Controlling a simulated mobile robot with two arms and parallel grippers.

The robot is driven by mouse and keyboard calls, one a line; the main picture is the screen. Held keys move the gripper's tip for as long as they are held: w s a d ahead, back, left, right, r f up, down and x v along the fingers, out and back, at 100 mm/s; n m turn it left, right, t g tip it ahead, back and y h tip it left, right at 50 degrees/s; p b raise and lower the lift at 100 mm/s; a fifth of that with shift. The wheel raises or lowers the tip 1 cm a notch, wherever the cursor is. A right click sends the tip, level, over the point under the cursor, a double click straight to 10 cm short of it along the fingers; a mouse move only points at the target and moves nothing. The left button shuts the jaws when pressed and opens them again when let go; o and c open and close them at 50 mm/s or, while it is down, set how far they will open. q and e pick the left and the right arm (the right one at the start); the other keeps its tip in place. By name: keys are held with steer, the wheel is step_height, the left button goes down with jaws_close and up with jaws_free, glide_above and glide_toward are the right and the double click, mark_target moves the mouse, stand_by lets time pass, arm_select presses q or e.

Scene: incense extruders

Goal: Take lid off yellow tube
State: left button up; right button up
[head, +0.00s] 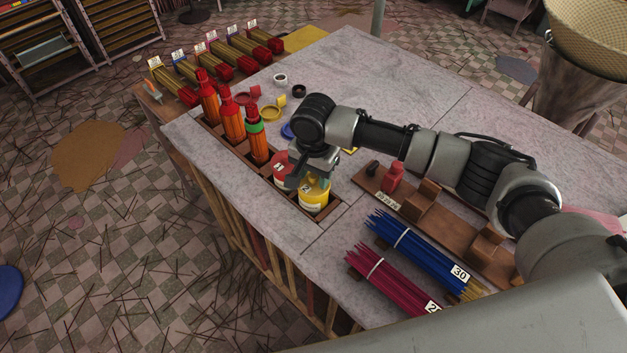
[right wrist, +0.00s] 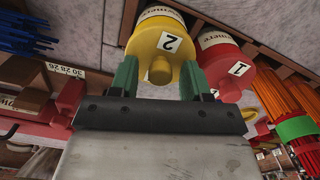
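The yellow tube (head: 313,200) stands upright in a slot of the wooden rack along the table's left edge. My right gripper (head: 312,181) is over the tube's top. In the right wrist view its green fingers (right wrist: 157,80) are apart, one on each side of the knob, with gaps beside it. The lid appears on the tube. My left gripper is not in view.
A red tube (head: 281,163) labelled 1 stands close beside the yellow one. Several orange stick bundles (head: 232,121) stand farther along the rack. A wooden stand (head: 424,197) and blue (head: 415,246) and magenta (head: 385,276) stick bundles lie to the right. The far tabletop is mostly clear.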

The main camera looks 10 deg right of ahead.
steer(key=c, duration=0.8)
steer(key=shift+r, duration=0.1)
